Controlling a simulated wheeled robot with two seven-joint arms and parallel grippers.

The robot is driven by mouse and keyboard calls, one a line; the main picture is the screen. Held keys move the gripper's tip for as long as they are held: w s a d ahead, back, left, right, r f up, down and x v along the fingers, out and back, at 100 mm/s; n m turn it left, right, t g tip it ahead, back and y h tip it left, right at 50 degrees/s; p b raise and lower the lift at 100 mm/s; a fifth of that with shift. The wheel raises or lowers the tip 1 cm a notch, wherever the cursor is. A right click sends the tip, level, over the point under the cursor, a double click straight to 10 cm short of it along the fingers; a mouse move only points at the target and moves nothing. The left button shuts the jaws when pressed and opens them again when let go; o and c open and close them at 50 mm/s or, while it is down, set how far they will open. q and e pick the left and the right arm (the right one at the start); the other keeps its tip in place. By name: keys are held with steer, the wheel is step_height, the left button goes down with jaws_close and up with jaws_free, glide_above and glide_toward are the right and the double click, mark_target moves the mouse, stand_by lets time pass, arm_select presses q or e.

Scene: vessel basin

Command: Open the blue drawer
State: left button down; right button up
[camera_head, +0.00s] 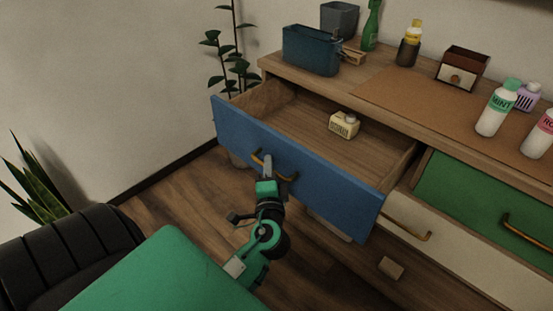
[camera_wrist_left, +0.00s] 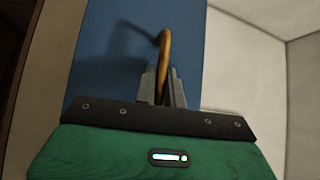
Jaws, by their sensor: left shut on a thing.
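The blue drawer (camera_head: 315,175) is pulled well out from the wooden cabinet, so its inside shows. My left gripper (camera_head: 267,165) is at the handle, in front of the drawer. In the left wrist view my left gripper (camera_wrist_left: 163,88) has its two fingers shut on the curved brass handle (camera_wrist_left: 164,50), with the blue front (camera_wrist_left: 120,50) behind. My right gripper is not in view.
A green drawer (camera_head: 480,190) and a cream drawer (camera_head: 440,250) are to the right. The cabinet top holds a blue bin (camera_head: 311,50), several bottles and a small wooden box (camera_head: 462,68). Plants stand at the left. Wooden floor (camera_head: 170,190) is clear left of the drawer.

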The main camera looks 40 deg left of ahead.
arm_select(q)
steer(key=shift+s, duration=0.2)
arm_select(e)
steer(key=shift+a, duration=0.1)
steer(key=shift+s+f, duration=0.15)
arm_select(q)
steer(key=c, duration=1.5)
jaws_free()
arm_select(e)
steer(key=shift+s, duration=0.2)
